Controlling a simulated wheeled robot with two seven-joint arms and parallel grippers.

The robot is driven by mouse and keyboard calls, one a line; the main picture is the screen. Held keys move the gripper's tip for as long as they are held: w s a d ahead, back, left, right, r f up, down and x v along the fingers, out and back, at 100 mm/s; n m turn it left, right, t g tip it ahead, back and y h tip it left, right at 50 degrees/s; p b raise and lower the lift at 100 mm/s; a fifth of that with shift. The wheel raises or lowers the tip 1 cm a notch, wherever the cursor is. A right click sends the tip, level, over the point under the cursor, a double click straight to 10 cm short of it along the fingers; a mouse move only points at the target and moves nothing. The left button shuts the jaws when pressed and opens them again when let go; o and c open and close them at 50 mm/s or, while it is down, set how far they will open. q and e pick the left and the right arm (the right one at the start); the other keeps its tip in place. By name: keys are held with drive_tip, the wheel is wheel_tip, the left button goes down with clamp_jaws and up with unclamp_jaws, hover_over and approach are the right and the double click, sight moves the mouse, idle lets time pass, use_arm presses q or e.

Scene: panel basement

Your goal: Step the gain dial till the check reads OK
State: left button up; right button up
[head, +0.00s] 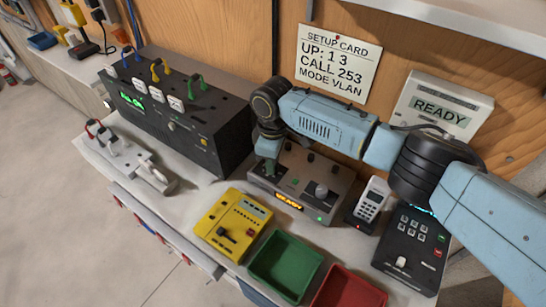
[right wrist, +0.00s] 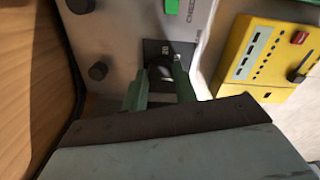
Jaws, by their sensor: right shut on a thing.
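The grey control box (head: 307,185) stands in the middle of the bench, with several knobs on its top and a small lit amber display (head: 288,201) on its front. The display's letters are too small to read surely. My right gripper (head: 268,168) reaches down over the box's left part. In the right wrist view its green fingers (right wrist: 160,85) are shut on a dark dial (right wrist: 160,62) set in a black marked plate. The fingers and the wrist partly hide the dial, and its setting cannot be read. My left gripper is not in view.
A yellow box (head: 233,224) with a lever, a green tray (head: 285,266) and a red tray (head: 348,290) lie in front. A handset (head: 371,200) and a black keypad unit (head: 411,245) stand right. A large black unit (head: 170,110) is left. A setup card (head: 338,62) hangs behind.

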drive_tip(key=shift+r+n, duration=0.1)
drive_tip(key=shift+n, duration=0.5)
drive_tip(key=o, duration=1)
drive_tip(key=shift+c, duration=0.2)
wheel_tip(320, 180, up, 13)
drive_tip(key=shift+r+b, duration=0.15)
drive_tip(key=shift+b, duration=0.2)
